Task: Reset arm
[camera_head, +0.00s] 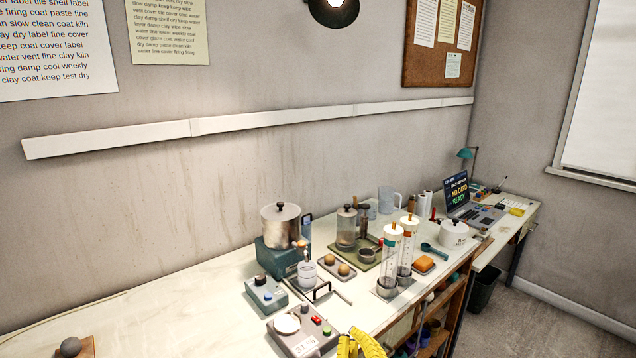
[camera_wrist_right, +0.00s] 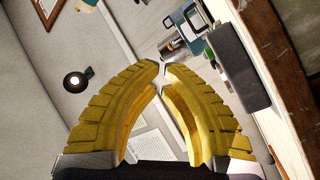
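My right gripper (camera_head: 358,338) shows at the bottom edge of the head view, its yellow ribbed fingers just in front of the worktable's near side. In the right wrist view my right gripper (camera_wrist_right: 162,66) has its two fingers bowed, with their tips drawn together and only a thin gap at most. Nothing is held between them; wall and a printed sheet show through the space behind the tips. My left gripper is not seen in either view.
The long worktable (camera_head: 150,310) is crowded: a grey scale (camera_head: 302,338), a blue-grey control box (camera_head: 266,294), a lidded metal pot (camera_head: 281,225), two capped cylinders (camera_head: 391,258) and a white lidded pot (camera_head: 453,234). A laptop (camera_head: 480,213) stands beyond. The table's left part is mostly clear.

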